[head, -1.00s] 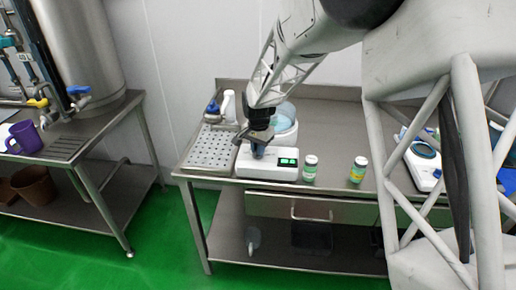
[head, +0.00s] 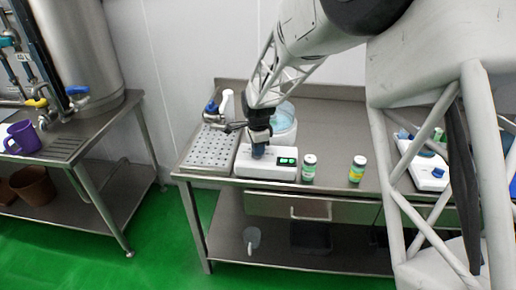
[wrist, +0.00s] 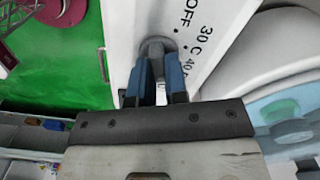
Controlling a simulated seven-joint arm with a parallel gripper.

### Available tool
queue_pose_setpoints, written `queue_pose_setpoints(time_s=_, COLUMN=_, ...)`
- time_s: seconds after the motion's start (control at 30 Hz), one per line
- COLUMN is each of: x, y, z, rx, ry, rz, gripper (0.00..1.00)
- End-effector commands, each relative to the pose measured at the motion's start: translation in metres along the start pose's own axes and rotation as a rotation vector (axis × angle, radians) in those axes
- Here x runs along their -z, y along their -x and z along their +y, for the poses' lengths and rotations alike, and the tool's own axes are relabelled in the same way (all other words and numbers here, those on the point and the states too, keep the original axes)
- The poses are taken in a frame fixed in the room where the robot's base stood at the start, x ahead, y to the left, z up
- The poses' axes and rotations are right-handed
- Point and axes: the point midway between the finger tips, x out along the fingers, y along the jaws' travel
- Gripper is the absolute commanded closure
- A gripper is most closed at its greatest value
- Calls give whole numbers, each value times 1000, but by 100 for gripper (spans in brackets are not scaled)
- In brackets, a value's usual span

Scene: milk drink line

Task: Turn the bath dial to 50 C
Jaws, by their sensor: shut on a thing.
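The bath is a white unit with a round basin (head: 283,118) and a white front panel (head: 262,170) with a lit green display (head: 287,161). In the wrist view, the grey dial (wrist: 158,44) sits on the white panel beside the printed marks OFF, 30 C and a partly visible 40. My gripper (wrist: 156,74) has its two blue fingers shut on the dial, one on each side. In the head view my gripper (head: 258,152) points down onto the panel, left of the display. The 50 mark is not visible, and the dial's pointer cannot be made out.
A perforated drain tray (head: 210,148) with a tap is at the left. A white device (head: 428,172) sits partly behind my arm at the right.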

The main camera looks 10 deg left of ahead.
Motion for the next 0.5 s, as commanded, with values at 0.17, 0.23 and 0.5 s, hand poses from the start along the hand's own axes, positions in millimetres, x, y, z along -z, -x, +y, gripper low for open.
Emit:
queue_pose_setpoints(time_s=0.17, x=0, y=0, z=0, rx=-1, ry=-18, rz=0, gripper=100)
queue_pose_setpoints(time_s=0.23, x=0, y=0, z=0, rx=-1, ry=-19, rz=0, gripper=100)
queue_pose_setpoints(time_s=0.5, x=-1, y=0, z=0, rx=-1, ry=-18, rz=0, gripper=80)
